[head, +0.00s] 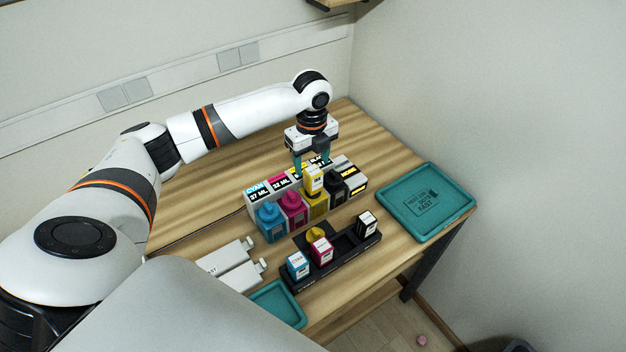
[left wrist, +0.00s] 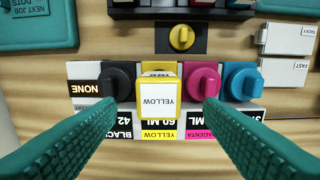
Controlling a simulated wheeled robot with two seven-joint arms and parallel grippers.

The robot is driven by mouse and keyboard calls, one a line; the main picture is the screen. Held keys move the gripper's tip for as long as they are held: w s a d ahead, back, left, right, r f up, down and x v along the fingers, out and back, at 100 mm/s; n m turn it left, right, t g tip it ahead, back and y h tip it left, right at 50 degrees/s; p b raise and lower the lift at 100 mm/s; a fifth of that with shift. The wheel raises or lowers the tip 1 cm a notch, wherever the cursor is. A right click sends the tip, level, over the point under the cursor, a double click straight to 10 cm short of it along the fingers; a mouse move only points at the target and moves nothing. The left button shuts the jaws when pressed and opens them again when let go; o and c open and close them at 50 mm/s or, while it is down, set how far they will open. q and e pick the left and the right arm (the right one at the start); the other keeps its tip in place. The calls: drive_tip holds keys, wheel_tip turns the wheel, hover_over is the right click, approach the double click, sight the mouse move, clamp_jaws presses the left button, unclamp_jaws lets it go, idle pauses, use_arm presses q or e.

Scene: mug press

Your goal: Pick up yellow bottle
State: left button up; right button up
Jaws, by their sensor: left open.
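The yellow bottle (head: 318,206) stands in a row between the magenta bottle (head: 293,206) and the black bottle (head: 336,188). A yellow block with a white YELLOW label (head: 313,181) shows at its top and hides much of it in the left wrist view (left wrist: 158,98); I cannot tell whether it is seated in the bottle or resting on it. My left gripper (head: 312,170) is open, with its teal fingers pointing down above the row. In the left wrist view the fingers (left wrist: 160,106) lie on either side of the yellow block, with nothing clasped between them.
A cyan bottle (head: 269,220) ends the row, by a labelled rack (head: 256,193). A black tray (head: 340,258) holds cyan, magenta and black cartridges; a yellow knob (head: 316,234) sits beside it. Teal trays (head: 445,211) lie right and front. White boxes (head: 228,262) stand left.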

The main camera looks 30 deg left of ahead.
sight(313, 170)
use_arm(q)
drive_tip(key=f+p, duration=0.2)
drive_tip(key=f, duration=0.3)
drive_tip(key=shift+d, duration=0.2)
drive_tip(key=shift+f, duration=0.4)
drive_tip(key=shift+c, duration=0.5)
